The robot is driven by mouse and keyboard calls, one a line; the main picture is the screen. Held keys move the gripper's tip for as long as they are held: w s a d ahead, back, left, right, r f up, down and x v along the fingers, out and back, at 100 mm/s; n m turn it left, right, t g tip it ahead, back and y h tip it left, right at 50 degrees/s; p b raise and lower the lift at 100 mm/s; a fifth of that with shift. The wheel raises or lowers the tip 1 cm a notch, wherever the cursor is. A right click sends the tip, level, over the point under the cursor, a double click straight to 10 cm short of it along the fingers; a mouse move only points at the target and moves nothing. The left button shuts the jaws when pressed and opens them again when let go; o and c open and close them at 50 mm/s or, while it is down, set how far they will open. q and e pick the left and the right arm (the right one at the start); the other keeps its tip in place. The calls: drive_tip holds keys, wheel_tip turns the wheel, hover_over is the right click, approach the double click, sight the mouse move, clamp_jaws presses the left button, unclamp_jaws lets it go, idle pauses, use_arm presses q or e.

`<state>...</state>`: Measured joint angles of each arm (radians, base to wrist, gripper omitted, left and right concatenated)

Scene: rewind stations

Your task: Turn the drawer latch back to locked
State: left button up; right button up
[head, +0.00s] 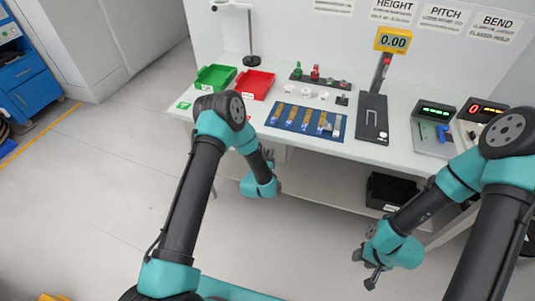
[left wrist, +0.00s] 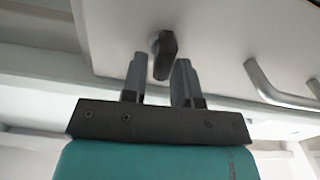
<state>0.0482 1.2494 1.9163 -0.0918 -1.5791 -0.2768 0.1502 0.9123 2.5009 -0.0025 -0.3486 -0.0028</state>
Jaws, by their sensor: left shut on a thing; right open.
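The drawer latch (left wrist: 167,48) is a small dark knob on a pale drawer front (left wrist: 215,45) in the left wrist view. It stands roughly upright in the picture. My left gripper (left wrist: 159,66) has one finger on each side of the latch and is shut on it. In the head view my left arm's teal wrist (head: 260,186) is below the table's front edge, and the latch is hidden there. My right gripper (head: 363,268) is open and empty, low in front of the table at the right.
A metal bar handle (left wrist: 280,88) is right of the latch. The white table (head: 375,152) carries a green tray (head: 215,78), a red tray (head: 255,85), a blue board (head: 283,123) and gauges. A black bin (head: 390,192) sits below.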

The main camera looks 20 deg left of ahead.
use_arm(q)
drive_tip(key=n, duration=0.4)
drive_tip(key=shift+a+f, duration=0.15)
drive_tip(key=shift+a, duration=0.2)
drive_tip(key=shift+a+f+n, duration=0.15)
drive_tip(key=shift+f+n, duration=0.1)
drive_tip(key=shift+n, duration=1.9)
drive_tip(key=shift+a+f+n, duration=0.15)
drive_tip(key=shift+f+n, duration=0.1)
drive_tip(key=shift+n, duration=1.95)
drive_tip(key=shift+a+f+n, duration=0.15)
drive_tip(key=shift+f+n, duration=0.1)
drive_tip(key=shift+n, duration=1.9)
drive_tip(key=o, duration=0.7)
drive_tip(key=shift+s, duration=0.1)
